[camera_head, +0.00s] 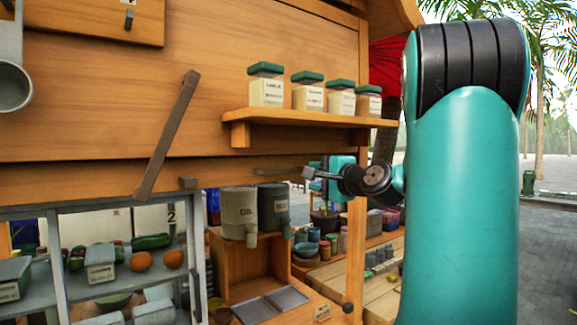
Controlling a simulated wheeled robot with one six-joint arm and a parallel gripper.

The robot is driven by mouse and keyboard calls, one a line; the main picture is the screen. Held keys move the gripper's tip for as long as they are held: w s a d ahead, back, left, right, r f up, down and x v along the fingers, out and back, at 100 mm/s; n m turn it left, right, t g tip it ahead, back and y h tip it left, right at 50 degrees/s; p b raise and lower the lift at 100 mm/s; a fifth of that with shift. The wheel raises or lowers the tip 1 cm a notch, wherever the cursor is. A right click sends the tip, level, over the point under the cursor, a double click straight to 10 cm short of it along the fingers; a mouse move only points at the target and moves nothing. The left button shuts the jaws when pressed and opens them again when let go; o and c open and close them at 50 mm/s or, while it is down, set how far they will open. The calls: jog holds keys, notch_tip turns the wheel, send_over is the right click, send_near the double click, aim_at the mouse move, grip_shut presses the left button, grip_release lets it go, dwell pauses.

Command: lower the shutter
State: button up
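What looks like the shutter is a broad wooden panel (110,95) across the upper left, with its lower edge above the counter opening. A slanted dark bar (166,135) lies against its left part. A thin dark horizontal bar (280,172) runs along the lower edge, under the shelf. My gripper (308,173) points left at the right end of this thin bar. It is small in view, and I cannot tell whether its fingers touch the bar or are open or shut.
A wooden shelf (300,118) with several green-lidded jars sticks out above my gripper. Two grey canisters (240,212) stand below the panel. A rack (125,262) with produce and containers fills the lower left. A wooden post (356,245) stands below my gripper.

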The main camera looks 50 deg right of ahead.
aim_at(290, 171)
jog(key=p+x, duration=0.4)
jog(key=x, duration=0.6)
jog(key=shift+w+r, duration=0.15)
jog(key=shift+w, duration=0.15)
jog(key=shift+w+d+p, duration=0.15)
jog(key=shift+w+p, duration=0.3)
jog(key=shift+w, duration=0.2)
grip_shut()
